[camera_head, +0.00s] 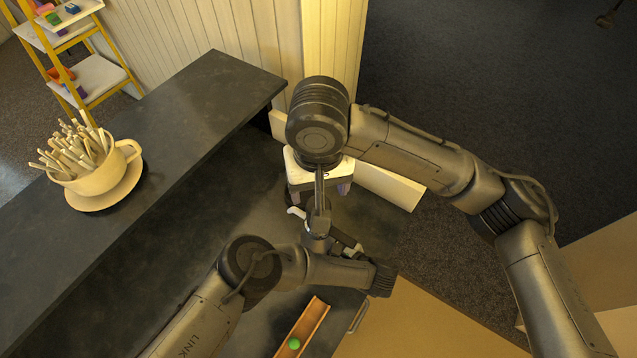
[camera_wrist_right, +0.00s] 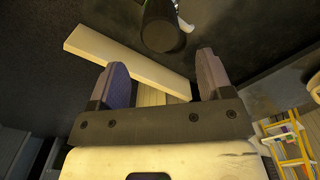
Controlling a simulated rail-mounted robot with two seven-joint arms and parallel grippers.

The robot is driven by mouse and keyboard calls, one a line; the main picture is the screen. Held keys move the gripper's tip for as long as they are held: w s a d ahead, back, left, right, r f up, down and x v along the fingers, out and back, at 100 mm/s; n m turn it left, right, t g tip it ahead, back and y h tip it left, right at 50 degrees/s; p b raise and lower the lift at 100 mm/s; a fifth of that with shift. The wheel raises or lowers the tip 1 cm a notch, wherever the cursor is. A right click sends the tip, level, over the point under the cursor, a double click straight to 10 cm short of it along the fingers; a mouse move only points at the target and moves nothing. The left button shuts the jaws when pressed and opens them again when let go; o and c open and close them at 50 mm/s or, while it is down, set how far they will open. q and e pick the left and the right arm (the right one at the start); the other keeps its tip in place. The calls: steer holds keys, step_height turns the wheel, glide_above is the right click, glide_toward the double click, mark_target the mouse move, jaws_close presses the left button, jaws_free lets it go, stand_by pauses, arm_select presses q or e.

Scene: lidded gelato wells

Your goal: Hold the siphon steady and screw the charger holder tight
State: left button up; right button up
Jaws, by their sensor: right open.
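The siphon (camera_head: 317,226) shows as a grey metal piece with a white lever-like part (camera_head: 295,212) near the middle of the head view, mostly hidden by my arms. In the right wrist view a dark rounded body (camera_wrist_right: 160,25) with a white piece beside it stands beyond the fingertips; it is likely the siphon. I cannot make out the charger holder. My right gripper (camera_head: 320,190) is open, its purple-grey fingers (camera_wrist_right: 162,75) apart with nothing between them. My left gripper (camera_head: 345,243) is beside the siphon; its fingers are too hidden to tell whether they grip it.
A dark counter (camera_head: 190,115) runs along the left, bearing a cup (camera_head: 95,178) of sticks on a saucer. A wooden tray (camera_head: 312,322) with a green ball lies at the front. A pale board (camera_head: 390,187) lies behind my right gripper. A yellow shelf (camera_head: 75,60) stands far left.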

step_height(320, 180, up, 12)
stand_by(0.6)
arm_select(q)
steer(key=o, duration=0.7)
steer(key=shift+s+d+r+p, duration=0.3)
steer(key=shift+d+r+p, duration=0.1)
steer(key=shift+r+p, duration=0.4)
steer(key=shift+s+d+r+p, duration=0.3)
steer(key=shift+d+r+p, duration=0.15)
steer(key=shift+r+p, duration=0.3)
steer(key=shift+s+d+r+p, duration=0.35)
steer(key=shift+r+p, duration=0.3)
steer(key=shift+r, duration=0.3)
arm_select(e)
steer(key=shift+r, duration=2.15)
arm_select(q)
step_height(320, 180, up, 5)
steer(key=p, duration=0.4)
steer(key=shift+p, duration=0.35)
arm_select(e)
step_height(320, 180, up, 5)
steer(key=shift+f, duration=0.15)
